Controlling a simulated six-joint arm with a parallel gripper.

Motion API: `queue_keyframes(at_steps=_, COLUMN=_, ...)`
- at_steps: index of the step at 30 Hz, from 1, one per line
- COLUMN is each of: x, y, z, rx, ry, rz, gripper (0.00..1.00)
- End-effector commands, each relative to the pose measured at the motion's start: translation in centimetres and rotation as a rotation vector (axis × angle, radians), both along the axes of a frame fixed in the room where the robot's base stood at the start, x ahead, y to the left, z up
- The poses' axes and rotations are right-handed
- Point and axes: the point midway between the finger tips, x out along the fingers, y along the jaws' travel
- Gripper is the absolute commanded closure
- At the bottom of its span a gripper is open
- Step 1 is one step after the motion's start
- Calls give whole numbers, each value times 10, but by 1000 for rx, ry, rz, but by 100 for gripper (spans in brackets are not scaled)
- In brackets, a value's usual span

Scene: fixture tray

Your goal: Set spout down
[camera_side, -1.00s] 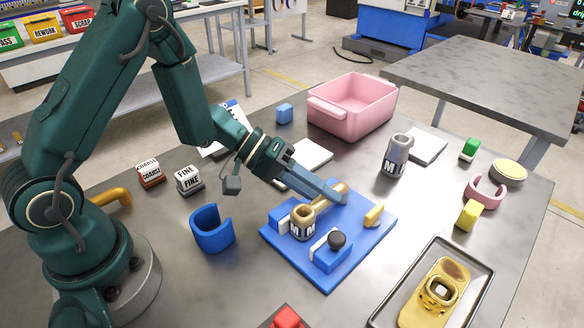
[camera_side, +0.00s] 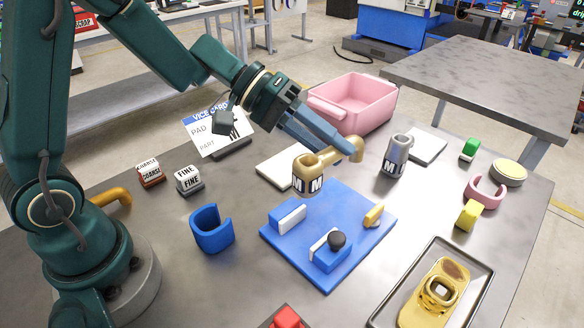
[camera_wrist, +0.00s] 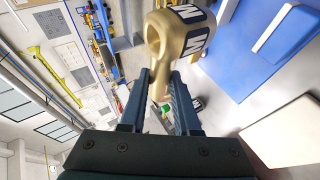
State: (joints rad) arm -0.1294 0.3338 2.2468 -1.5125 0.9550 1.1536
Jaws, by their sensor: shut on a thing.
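The spout (camera_side: 308,175) is a brass-coloured piece with a round open body, dark M labels and a curved neck. My gripper (camera_side: 338,152) is shut on its neck and holds it up above the back of the blue fixture (camera_side: 340,212). In the wrist view the spout (camera_wrist: 178,38) sits between and beyond the fingers of my gripper (camera_wrist: 168,88). The fixture has two blue blocks with white pads, a black knob (camera_side: 337,240) and a yellow piece (camera_side: 374,215). The space between the blocks is empty.
A grey M-marked spout (camera_side: 397,155) stands right of my gripper. A pink bin (camera_side: 352,103) is behind. White pads (camera_side: 285,168) lie at the back. A blue cuff (camera_side: 211,229) stands left. A metal tray (camera_side: 470,255) with a gold part lies front right.

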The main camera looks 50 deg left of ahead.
Motion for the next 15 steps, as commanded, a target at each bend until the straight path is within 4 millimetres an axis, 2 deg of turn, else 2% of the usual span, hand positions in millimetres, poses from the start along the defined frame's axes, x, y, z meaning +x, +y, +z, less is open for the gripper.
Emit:
queue_keyframes(at_steps=4, x=10, y=2, z=22, rx=2, ry=-9, rz=-79, gripper=100)
queue_keyframes(at_steps=8, x=20, y=24, z=32, rx=2, ry=-4, rz=-125, gripper=100)
queue_keyframes(at_steps=11, x=27, y=54, z=36, rx=1, ry=0, rz=-143, gripper=100)
queue_keyframes(at_steps=15, x=29, y=113, z=32, rx=0, ry=3, rz=-139, gripper=100)
